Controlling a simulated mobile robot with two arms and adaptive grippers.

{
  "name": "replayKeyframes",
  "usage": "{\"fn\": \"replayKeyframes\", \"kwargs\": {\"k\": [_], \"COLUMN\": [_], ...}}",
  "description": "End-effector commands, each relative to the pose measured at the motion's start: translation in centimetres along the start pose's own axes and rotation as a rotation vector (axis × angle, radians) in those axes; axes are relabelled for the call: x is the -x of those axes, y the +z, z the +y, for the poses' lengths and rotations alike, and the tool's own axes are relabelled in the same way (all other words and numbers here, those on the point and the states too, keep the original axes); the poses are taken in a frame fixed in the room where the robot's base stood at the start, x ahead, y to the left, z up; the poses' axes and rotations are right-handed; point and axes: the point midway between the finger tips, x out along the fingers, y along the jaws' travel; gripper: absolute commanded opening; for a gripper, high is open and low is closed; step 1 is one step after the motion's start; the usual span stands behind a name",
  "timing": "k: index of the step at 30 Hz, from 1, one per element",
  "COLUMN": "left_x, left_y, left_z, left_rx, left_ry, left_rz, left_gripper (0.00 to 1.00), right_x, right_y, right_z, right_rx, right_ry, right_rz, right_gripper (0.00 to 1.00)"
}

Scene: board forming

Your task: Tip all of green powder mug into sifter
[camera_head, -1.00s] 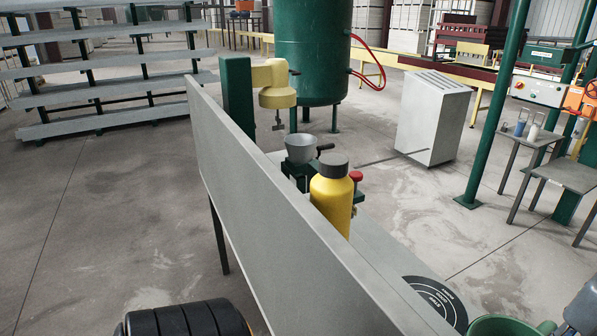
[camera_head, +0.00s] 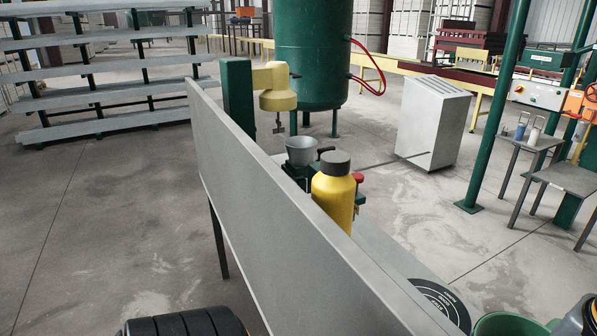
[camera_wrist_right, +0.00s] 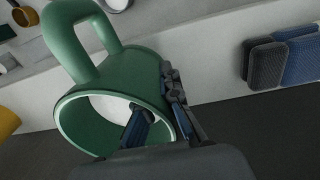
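A green mug (camera_head: 506,325) shows in part at the bottom right edge of the head view. In the right wrist view the mug (camera_wrist_right: 85,118) is large and tilted, with its mouth towards the camera. My right gripper (camera_wrist_right: 156,112) is shut on its wall, one finger inside the mouth and one outside. The gripper also shows in part in the head view (camera_head: 580,318). I cannot make out powder in the mug. A grey bowl with a dark handle (camera_head: 301,150), apparently the sifter, stands on a green stand beyond the mug.
A yellow bottle with a grey cap (camera_head: 335,193) stands in front of the bowl. A yellow-headed green press (camera_head: 276,90) rises behind it. A tall grey panel (camera_head: 270,210) runs along the bench's left side. A black round mat (camera_head: 440,302) lies near the mug.

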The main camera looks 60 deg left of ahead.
Motion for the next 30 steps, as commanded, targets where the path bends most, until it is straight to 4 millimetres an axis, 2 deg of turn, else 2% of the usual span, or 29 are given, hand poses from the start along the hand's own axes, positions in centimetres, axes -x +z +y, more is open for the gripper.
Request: {"fn": "replayKeyframes", "kwargs": {"k": [11,30], "left_x": [0.2,1.7], "left_y": [0.0,-0.1], "left_z": [0.0,0.0], "left_rx": [0.000,0.000], "left_ry": [0.000,0.000], "left_rz": [-0.001,0.000], "left_gripper": [0.40,0.40], "right_x": [0.7,5.1], "right_y": [0.1,0.0], "right_z": [0.1,0.3], "right_rx": [-0.001,0.000], "right_ry": [0.002,0.002], "right_rz": [-0.002,-0.002], "right_gripper": [0.00,0.00]}}
